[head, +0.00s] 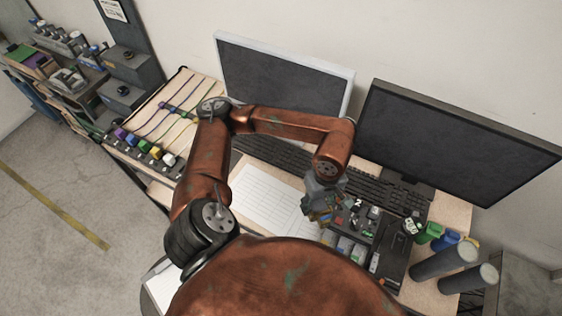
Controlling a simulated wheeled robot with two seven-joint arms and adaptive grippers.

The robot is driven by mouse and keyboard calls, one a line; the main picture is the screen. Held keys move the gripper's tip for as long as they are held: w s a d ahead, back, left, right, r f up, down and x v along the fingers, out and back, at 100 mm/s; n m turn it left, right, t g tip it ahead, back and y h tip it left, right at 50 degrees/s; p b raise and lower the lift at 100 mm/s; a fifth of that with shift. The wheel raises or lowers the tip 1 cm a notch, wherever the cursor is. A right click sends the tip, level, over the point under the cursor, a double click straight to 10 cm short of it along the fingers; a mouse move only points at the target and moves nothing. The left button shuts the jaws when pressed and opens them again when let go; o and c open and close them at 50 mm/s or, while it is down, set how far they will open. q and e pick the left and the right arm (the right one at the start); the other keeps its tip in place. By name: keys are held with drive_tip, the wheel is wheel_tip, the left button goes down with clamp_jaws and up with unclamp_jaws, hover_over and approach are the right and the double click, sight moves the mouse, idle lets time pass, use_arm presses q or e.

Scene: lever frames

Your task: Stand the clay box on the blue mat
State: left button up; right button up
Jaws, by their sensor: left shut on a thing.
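My left arm reaches in over the desk, and my left gripper (322,212) hangs low over the desk's front, beside the white sheet. It is shut on a small orange-brown thing at its fingertips. The fingers hide most of this thing, so I cannot tell if it is the clay box. I cannot make out a blue mat; my arm and body cover part of the desk. My right gripper is not in view.
Two dark monitors (283,82) (450,145) stand at the back, with keyboards (272,152) before them. A lined white sheet (258,196) lies left of the gripper. A dark panel of small items (362,225) is close on its right.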

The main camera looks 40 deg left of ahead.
use_arm(q)
drive_tip(key=s+n, duration=0.1)
drive_tip(key=n, duration=0.1)
drive_tip(key=s+n, duration=0.1)
drive_tip(key=n, duration=0.1)
drive_tip(key=shift+s+r, duration=0.1)
drive_tip(key=shift+s, duration=0.3)
drive_tip(key=s+n, duration=0.2)
drive_tip(key=n, duration=0.2)
drive_tip(key=p, duration=0.3)
hover_over(294, 198)
drive_tip(key=shift+n, duration=0.4)
drive_tip(key=f, duration=0.8)
drive_tip(key=shift+s+d+f, duration=0.1)
drive_tip(key=shift+d+f, duration=0.25)
drive_tip(key=shift+f, duration=0.05)
drive_tip(key=shift+w+a+f+p, duration=0.2)
drive_tip(key=shift+f+p, duration=0.1)
drive_tip(key=shift+f, duration=0.7)
drive_tip(key=shift+w+a+f+p, duration=0.15)
drive_tip(key=shift+f+p, duration=0.1)
drive_tip(key=shift+f, duration=0.7)
drive_tip(key=shift+s+f, duration=0.1)
drive_tip(key=shift+f, duration=0.15)
drive_tip(key=shift+s+f+b, duration=0.15)
drive_tip(key=shift+f+b, duration=0.15)
drive_tip(key=shift+b, duration=0.3)
